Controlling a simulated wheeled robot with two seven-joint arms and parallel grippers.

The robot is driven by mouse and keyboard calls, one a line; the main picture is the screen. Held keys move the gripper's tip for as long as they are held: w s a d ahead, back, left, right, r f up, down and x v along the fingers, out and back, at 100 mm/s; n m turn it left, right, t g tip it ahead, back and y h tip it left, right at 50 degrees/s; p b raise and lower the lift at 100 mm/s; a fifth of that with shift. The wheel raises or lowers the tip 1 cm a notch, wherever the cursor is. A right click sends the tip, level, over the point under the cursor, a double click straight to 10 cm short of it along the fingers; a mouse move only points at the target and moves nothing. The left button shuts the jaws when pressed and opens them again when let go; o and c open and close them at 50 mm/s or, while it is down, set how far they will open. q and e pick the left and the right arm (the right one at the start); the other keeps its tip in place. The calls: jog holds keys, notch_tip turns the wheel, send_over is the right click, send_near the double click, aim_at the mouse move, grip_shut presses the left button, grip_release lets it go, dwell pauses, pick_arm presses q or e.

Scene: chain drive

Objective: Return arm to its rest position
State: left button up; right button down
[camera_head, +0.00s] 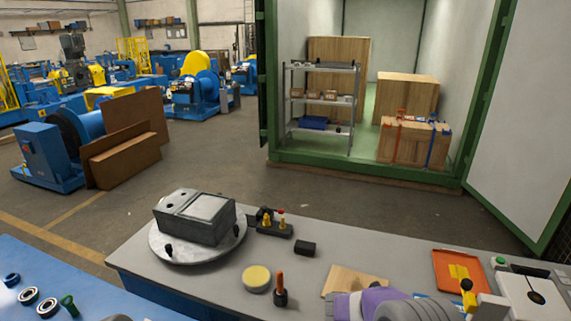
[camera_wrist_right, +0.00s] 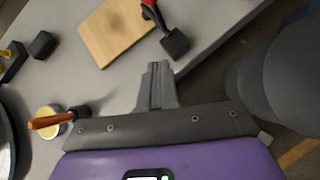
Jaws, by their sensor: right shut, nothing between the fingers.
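My right arm (camera_head: 400,308), purple and grey, reaches in at the bottom of the head view, over the front of the grey table (camera_head: 210,285). It covers part of a wooden board (camera_head: 352,282). In the right wrist view my right gripper (camera_wrist_right: 157,72) has its grey fingers together with nothing between them. The board (camera_wrist_right: 116,32) lies beyond the fingertips, apart from them. A black block with a red handle (camera_wrist_right: 175,42) is near the board's corner. My left gripper is not in view.
A dark grey housing (camera_head: 195,217) sits on a round plate at the table's left. An orange-handled tool (camera_head: 280,290) stands beside a yellow disc (camera_head: 257,279). An orange tray (camera_head: 460,271) is at right.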

jog(key=s+a+f+m+g+y+b, duration=0.1)
jog(key=s+a+f+m+y+b, duration=0.1)
jog(key=s+a+f+m, duration=0.3)
jog(key=s+a+f+m+g+y+b, duration=0.2)
jog(key=s+a+f+m+y, duration=0.3)
jog(key=s+f+m, duration=0.7)
jog(key=s+a+f+m+g+y+b, duration=0.1)
jog(key=s+a+f+m+y+b, duration=0.2)
jog(key=s+f+m, duration=0.6)
notch_tip(320, 180, down, 3)
jog(key=a+m, duration=0.1)
jog(key=a, duration=0.1)
jog(key=shift+s+a+m+g+b, duration=0.25)
jog(key=shift+a+m+g+b, duration=0.1)
jog(key=shift+a+m+g, duration=0.05)
